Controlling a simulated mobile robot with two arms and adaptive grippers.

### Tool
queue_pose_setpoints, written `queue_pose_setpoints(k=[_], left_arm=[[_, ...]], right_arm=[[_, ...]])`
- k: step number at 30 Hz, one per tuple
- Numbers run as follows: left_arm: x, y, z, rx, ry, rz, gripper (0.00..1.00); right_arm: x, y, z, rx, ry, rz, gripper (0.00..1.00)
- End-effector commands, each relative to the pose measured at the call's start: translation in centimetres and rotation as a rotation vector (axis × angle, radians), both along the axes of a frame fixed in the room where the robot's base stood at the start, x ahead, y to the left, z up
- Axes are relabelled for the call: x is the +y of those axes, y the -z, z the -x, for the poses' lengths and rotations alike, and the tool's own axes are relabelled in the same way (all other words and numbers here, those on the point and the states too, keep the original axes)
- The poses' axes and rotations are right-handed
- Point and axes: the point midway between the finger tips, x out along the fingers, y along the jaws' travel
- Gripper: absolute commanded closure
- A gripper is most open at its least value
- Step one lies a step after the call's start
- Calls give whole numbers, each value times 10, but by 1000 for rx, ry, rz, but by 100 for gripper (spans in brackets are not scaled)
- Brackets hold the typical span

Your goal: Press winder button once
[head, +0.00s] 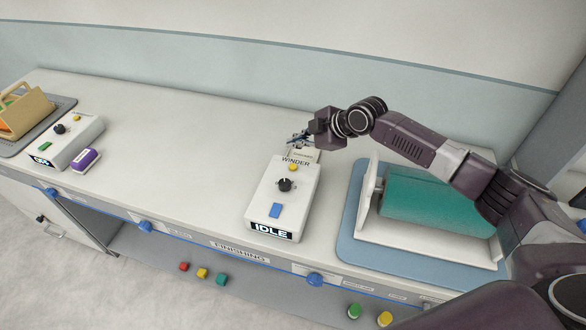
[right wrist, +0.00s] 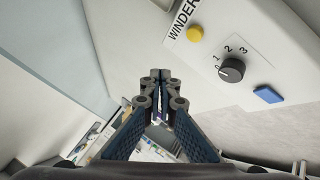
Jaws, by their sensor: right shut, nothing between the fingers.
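The winder control box (head: 259,200) is white and stands on the bench, labelled WINDER. In the right wrist view the yellow button (right wrist: 195,34), the knob (right wrist: 231,69) marked 0 to 3 and the blue button (right wrist: 267,94) show at the upper right. My right gripper (head: 296,138) is shut and empty, behind the box's far end and apart from the buttons; its fingertips (right wrist: 155,76) meet in the wrist view. My left gripper is out of view.
A green roll (head: 435,205) in a white cradle on a blue mat (head: 352,232) lies right of the box. At left are another control box (head: 84,134) reading OFF, a purple block (head: 87,161) and a wooden carrier (head: 27,114). The bench between is clear.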

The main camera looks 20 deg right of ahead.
Motion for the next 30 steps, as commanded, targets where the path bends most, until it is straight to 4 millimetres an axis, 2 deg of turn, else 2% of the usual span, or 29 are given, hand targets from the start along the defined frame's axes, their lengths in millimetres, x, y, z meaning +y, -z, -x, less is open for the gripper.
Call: queue_pose_setpoints(k=[1,3,12,30], left_arm=[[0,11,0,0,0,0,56],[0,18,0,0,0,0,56],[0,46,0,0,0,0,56],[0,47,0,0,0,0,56]], right_arm=[[0,13,0,1,-1,0,100],[0,23,0,1,-1,0,100],[0,61,0,1,0,-1,100],[0,64,0,0,0,0,100]])
